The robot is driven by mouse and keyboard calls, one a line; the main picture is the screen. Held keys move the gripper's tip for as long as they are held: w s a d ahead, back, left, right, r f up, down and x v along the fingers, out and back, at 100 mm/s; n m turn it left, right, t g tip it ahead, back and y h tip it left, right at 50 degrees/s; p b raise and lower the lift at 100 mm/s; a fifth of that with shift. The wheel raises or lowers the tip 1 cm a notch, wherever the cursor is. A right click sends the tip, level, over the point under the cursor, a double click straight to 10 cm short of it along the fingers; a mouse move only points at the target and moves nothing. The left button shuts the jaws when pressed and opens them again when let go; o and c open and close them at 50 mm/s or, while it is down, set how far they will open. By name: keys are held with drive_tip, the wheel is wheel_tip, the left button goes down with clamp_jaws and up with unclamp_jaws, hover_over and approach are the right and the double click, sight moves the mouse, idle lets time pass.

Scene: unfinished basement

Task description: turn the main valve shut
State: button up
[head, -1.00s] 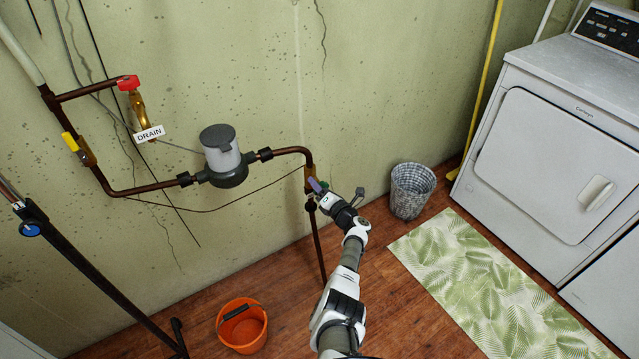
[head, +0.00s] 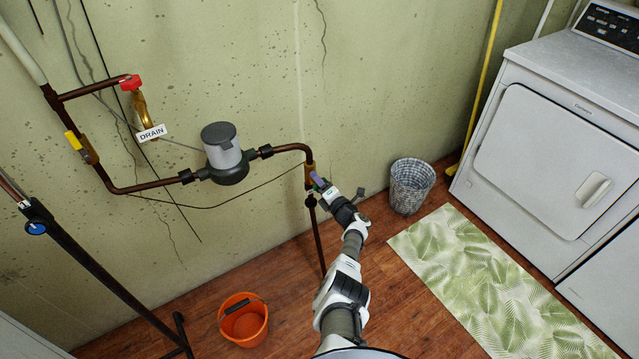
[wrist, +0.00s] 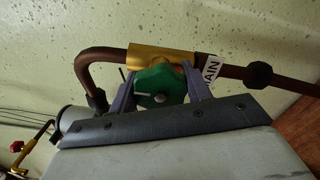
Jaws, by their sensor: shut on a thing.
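The main valve has a green round handwheel (wrist: 158,84) with a white mark on its face, on a brass body (wrist: 160,58). In the head view its brass body (head: 309,174) sits at the right end of the copper pipe. My gripper (wrist: 160,90) has one finger on each side of the handwheel and is shut on it. In the head view my gripper (head: 320,183) is at this valve and mostly hides the wheel. A white tag (wrist: 211,69) beside the valve shows the letters "AIN"; a finger hides part of it.
A red-handled valve (head: 131,83) labelled DRAIN, a yellow-handled valve (head: 74,140) and a grey meter (head: 223,155) are on the pipework to the left. A leaf-pattern mat (head: 480,280) lies before the dryer (head: 560,150).

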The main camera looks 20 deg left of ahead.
drive_tip(key=o, duration=1)
drive_tip(key=shift+c, duration=0.2)
drive_tip(key=shift+s+d+p, duration=0.4)
drive_tip(key=shift+d+p, duration=0.05)
drive_tip(key=shift+p, duration=0.05)
drive_tip(key=p+v, duration=0.2)
drive_tip(key=v, duration=1)
drive_tip(key=shift+s+d+p, duration=0.2)
drive_tip(key=shift+s+p, duration=0.05)
drive_tip(key=shift+p, duration=0.1)
